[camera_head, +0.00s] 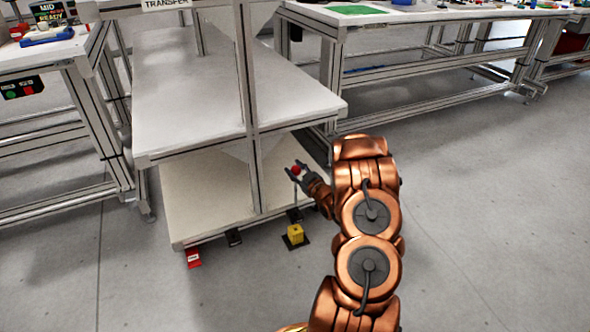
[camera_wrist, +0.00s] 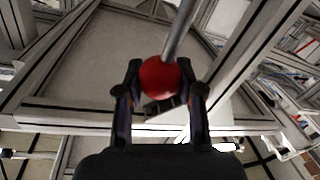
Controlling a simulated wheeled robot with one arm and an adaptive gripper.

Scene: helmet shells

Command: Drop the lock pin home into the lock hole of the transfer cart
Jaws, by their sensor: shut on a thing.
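My gripper (camera_head: 297,170) is shut on the red ball knob of the lock pin (camera_head: 296,169), beside the front right corner of the transfer cart (camera_head: 200,105). The knob (camera_wrist: 162,77) sits between both fingers in the wrist view, with the grey pin shaft running from it to the top edge. In the head view the thin shaft hangs down from the knob towards a black bracket (camera_head: 294,215) low at the cart's edge. A yellow block (camera_head: 295,233) on a dark plate stands on the floor just in front. I cannot make out the lock hole or whether the tip touches anything.
The cart has a white upper shelf and a lower shelf (camera_head: 200,205), with an upright post (camera_head: 246,100) left of my gripper. A red piece (camera_head: 193,257) lies at the front left. Workbenches stand left (camera_head: 45,55) and behind right (camera_head: 430,15). Floor to the right is clear.

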